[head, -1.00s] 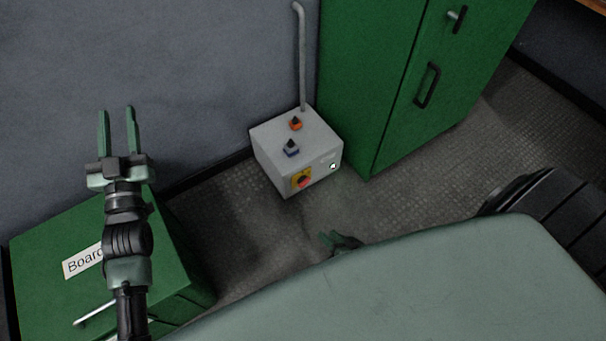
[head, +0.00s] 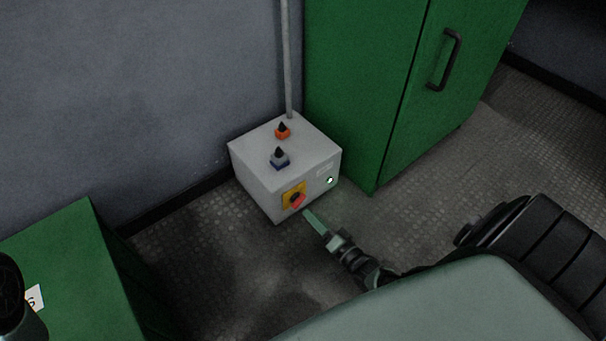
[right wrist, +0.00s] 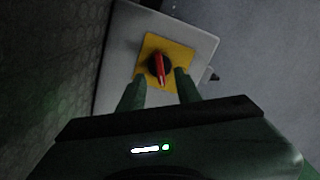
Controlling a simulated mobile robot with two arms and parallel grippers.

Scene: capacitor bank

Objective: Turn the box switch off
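The box (head: 258,185) is light grey and stands on the floor against the wall. Its front carries a red rotary switch (head: 297,200) on a yellow plate (head: 288,192), and a small lit green-white lamp (head: 330,180). In the right wrist view the red switch handle (right wrist: 159,68) points nearly straight along the picture's vertical, slightly tilted. My right gripper (head: 312,218) is just in front of the switch; in the right wrist view its two fingers (right wrist: 160,88) are apart, one on each side of the handle's lower end, with no clear contact.
Two pointed connectors, one orange (head: 283,131) and one blue-grey (head: 279,158), stand on the box top. A pipe (head: 287,60) rises behind it. A green cabinet (head: 370,90) stands close on the right, a green chest (head: 75,270) at lower left. Floor between is clear.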

